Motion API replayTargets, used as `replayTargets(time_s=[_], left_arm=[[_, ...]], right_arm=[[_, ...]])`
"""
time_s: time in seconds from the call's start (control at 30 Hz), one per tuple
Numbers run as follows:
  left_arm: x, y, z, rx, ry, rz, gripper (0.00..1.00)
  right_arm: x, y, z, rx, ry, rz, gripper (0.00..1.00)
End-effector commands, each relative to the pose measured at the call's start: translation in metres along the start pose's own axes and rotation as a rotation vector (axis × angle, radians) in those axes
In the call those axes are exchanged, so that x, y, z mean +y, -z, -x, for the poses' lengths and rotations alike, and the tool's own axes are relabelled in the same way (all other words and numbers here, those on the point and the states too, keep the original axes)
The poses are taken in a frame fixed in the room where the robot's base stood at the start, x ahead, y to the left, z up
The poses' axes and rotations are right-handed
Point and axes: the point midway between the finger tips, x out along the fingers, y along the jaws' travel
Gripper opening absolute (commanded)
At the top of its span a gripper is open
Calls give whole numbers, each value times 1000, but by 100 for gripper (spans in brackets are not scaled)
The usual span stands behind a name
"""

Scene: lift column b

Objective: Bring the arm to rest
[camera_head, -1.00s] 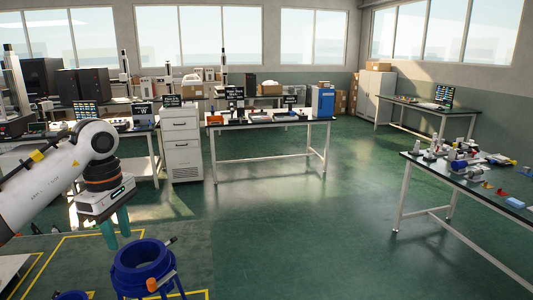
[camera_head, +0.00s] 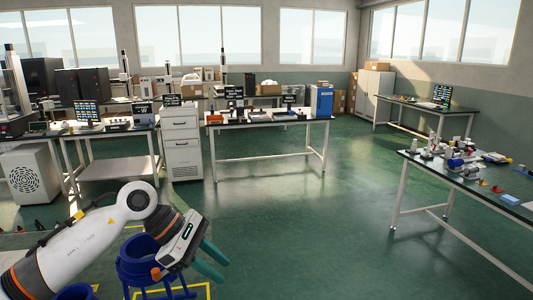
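My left arm comes in from the lower left of the head view. Its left gripper (camera_head: 213,262) has two teal fingers pointing to the lower right, with a gap between them and nothing in it. The gripper is open, in front of and partly over a blue round stand (camera_head: 137,262) on the floor. The gripper body and wrist hide part of that stand. My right gripper is not in view.
A second blue piece (camera_head: 76,292) shows at the bottom edge. A table with small parts (camera_head: 421,171) stands at the right. A white-legged table (camera_head: 268,121) and a drawer cabinet (camera_head: 180,146) stand behind. The green floor (camera_head: 300,225) in the middle is clear.

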Motion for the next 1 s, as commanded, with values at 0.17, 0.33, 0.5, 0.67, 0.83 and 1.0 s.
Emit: replayTargets(time_s=[0.17, 0.33, 0.5, 0.67, 0.83, 1.0], left_arm=[[19, 79, -46, 512, 16, 202, 30], [20, 128, -32, 1014, 25, 557, 30], [6, 115, -2, 1459, 32, 1030, 30], [-2, 49, 11, 1807, 60, 1555, 30], [25, -52, -9, 2076, 144, 2180, 30], [100, -142, -55, -1635, -244, -2111, 30]], right_arm=[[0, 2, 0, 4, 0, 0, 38], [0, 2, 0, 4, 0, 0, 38], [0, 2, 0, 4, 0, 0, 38], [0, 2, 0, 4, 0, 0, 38], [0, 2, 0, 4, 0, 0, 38], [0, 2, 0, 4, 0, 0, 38]])
